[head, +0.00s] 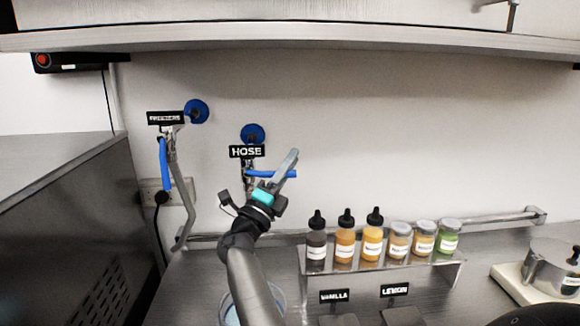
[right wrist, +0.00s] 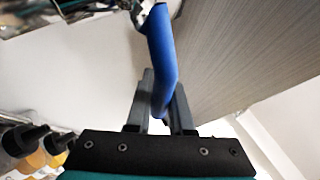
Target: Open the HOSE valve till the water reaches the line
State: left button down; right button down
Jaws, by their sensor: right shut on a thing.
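The HOSE valve is on the back wall under a black HOSE sign (head: 247,151). Its blue lever (head: 258,173) points sideways to the right. My right gripper (head: 287,170) is shut on this lever near its free end. In the right wrist view the blue lever (right wrist: 162,60) runs between the two fingers (right wrist: 160,105). A clear container (head: 279,296) stands on the counter below, largely hidden by my right arm. Something pale blue shows in it, but I cannot make out the water level or a line. My left gripper is not in view.
Left of it is the FREEZERS valve with its blue lever (head: 163,165) hanging down. A clear rack (head: 435,270) of bottles and jars stands right of my arm. A scale with a metal pot (head: 548,268) is at far right. A shelf (head: 330,38) overhangs above.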

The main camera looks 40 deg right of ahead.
jog(key=shift+r, duration=0.15)
jog(key=c, duration=0.8)
grip_release()
